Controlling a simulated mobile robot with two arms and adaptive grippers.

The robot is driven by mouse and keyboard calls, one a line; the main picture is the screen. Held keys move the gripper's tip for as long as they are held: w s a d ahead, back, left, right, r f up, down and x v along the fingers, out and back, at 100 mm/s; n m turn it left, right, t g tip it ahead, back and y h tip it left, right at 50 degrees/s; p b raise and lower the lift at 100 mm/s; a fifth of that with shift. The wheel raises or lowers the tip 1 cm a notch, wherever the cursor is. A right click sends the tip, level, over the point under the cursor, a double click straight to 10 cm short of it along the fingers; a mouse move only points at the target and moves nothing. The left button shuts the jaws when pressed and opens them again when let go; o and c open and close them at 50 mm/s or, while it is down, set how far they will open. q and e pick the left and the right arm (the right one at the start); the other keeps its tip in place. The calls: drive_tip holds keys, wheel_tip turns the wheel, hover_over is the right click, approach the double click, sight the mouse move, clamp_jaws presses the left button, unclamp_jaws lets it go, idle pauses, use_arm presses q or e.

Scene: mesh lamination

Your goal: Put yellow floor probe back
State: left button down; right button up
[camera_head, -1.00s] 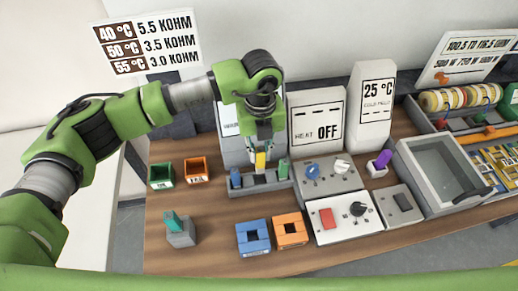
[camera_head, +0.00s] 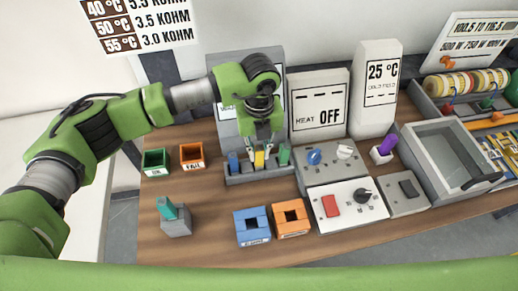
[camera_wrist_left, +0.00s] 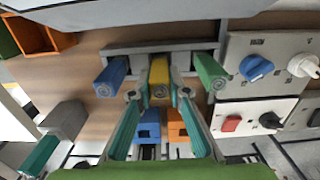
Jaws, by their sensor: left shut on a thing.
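The yellow floor probe (camera_head: 259,159) stands upright at the middle slot of a grey rack (camera_head: 262,178), between a blue probe (camera_head: 233,163) and a green probe (camera_head: 284,154). It also shows in the left wrist view (camera_wrist_left: 159,77), between the fingertips. My left gripper (camera_head: 261,148) is over the rack, pointing down, shut on the yellow probe. The probe's lower end is hard to see, so I cannot tell how deep it sits. My right gripper is not in view.
A green bin (camera_head: 155,162) and an orange bin (camera_head: 192,156) stand left of the rack. Blue (camera_head: 252,227) and orange (camera_head: 291,218) square holders and a teal-handled block (camera_head: 174,217) are in front. Control boxes (camera_head: 347,205) stand to the right. Bare wood shows at front left.

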use_arm(q)
drive_tip(key=shift+f, duration=0.2)
drive_tip(key=c, duration=1.8)
unclamp_jaws()
drive_tip(key=shift+c, duration=0.2)
wheel_tip(320, 180, up, 12)
